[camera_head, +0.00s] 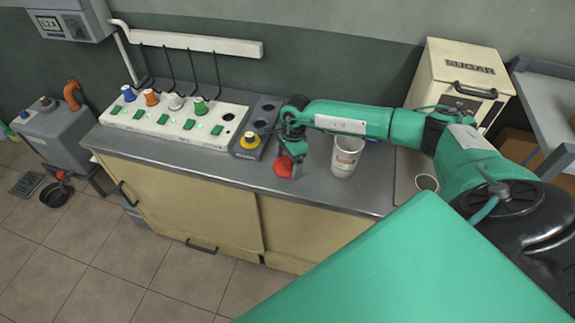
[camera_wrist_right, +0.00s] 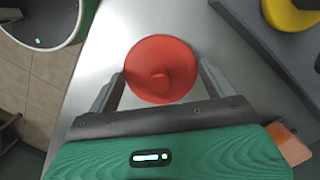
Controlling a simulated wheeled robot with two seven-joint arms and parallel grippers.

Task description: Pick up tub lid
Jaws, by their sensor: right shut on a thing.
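The red tub lid (camera_head: 284,166), a round piece with a raised knob, is at the front part of the grey counter. In the right wrist view the lid (camera_wrist_right: 160,60) sits between the two fingers, one on each side. My right gripper (camera_head: 290,152) comes down over it from above and is shut on it. Whether the lid touches the counter is hard to tell. A white tub (camera_head: 346,158) with red print stands on the counter just right of the gripper. My left gripper is not in view.
A white panel (camera_head: 180,124) with several coloured plugs and green switches lies along the counter's left part. A yellow-topped piece (camera_head: 249,143) sits in a dark holder (camera_head: 262,115) left of the gripper. A cream SUGAR box (camera_head: 460,78) stands at the back right.

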